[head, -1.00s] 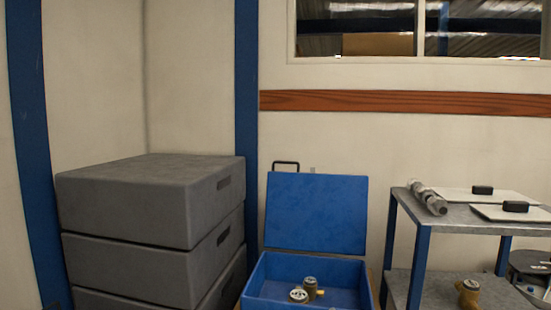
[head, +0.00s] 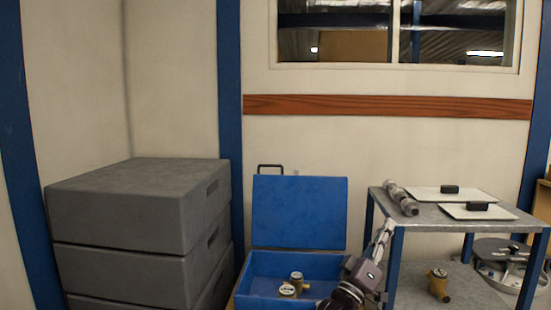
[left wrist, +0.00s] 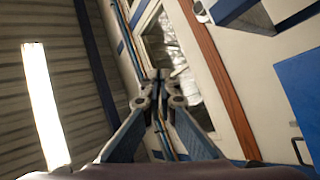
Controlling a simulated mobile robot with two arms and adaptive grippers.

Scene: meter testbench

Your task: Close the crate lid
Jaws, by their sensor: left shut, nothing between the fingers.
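The blue crate (head: 325,268) stands in the lower middle of the head view. Its blue lid (head: 300,212) is raised, standing open at the back edge. A black handle (head: 270,168) shows above the lid's top left. Two brass meters (head: 291,285) are inside the crate. My left gripper (head: 386,228) points upward at the crate's right side, in front of the bench, apart from the lid. In the left wrist view its fingers (left wrist: 160,76) are together and empty. A blue panel, likely the lid (left wrist: 301,85), is at that view's right edge. My right gripper is not in view.
Stacked grey cases (head: 140,205) stand left of the crate. A metal bench (head: 432,216) to the right carries a pipe fitting (head: 401,198) and white plates. A brass meter (head: 438,285) sits on its lower shelf, with a round tray (head: 505,272) farther right.

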